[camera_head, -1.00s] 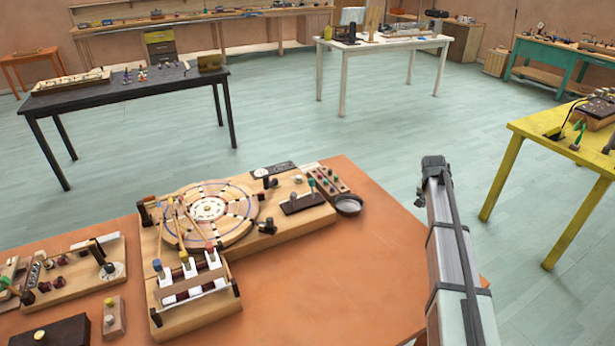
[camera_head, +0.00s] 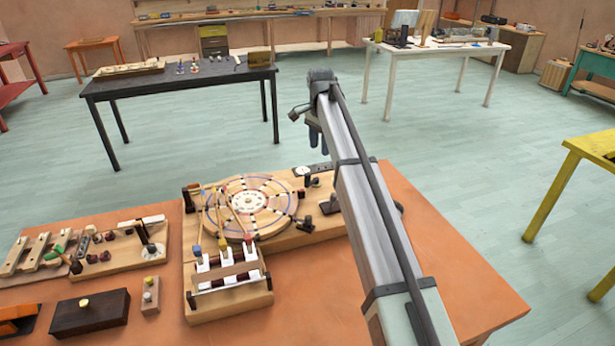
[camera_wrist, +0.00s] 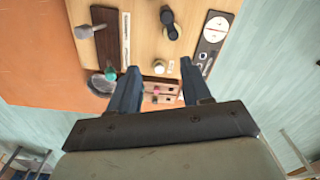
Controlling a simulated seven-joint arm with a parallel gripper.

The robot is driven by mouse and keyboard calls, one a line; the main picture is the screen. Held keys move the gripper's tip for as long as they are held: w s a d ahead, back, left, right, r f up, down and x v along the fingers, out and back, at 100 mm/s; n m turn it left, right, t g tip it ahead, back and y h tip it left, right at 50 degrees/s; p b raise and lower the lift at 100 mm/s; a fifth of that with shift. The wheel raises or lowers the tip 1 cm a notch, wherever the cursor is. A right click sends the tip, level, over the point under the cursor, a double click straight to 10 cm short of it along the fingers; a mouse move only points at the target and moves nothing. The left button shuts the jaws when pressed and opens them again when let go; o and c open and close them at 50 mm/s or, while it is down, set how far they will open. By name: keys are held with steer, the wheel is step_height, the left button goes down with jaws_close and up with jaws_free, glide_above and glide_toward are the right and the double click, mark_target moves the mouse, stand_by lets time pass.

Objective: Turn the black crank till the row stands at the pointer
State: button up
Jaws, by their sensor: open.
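The black crank (camera_head: 306,181) is at the back right of the wooden board, beside the round patterned wheel (camera_head: 250,205). The wrist view shows the crank (camera_wrist: 170,23) with its dark knobs, ahead of my fingers. My gripper (camera_head: 316,137) hangs open and empty, with its fingertips (camera_wrist: 160,68) apart from the crank. The wheel carries coloured rings and dark blocks. Thin sticks lean over its left part. I cannot make out which mark is the pointer. My arm hides the right part of the board in the head view.
A dark plate with a white dial (camera_wrist: 213,33) lies beside the crank. A dark slab (camera_wrist: 106,40), a round white knob (camera_wrist: 158,67) and a metal dish (camera_wrist: 101,86) are near my fingers. A white-keyed frame (camera_head: 228,272) stands in front of the wheel.

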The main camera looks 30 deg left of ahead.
mark_target(307, 174)
steer(key=s+a+r, duration=0.2)
steer(key=a, duration=0.1)
steer(key=f, duration=1.4)
steer(key=shift+s+a, duration=0.1)
steer(key=shift+s, duration=0.1)
steer(key=shift+c, duration=0.4)
jaws_close()
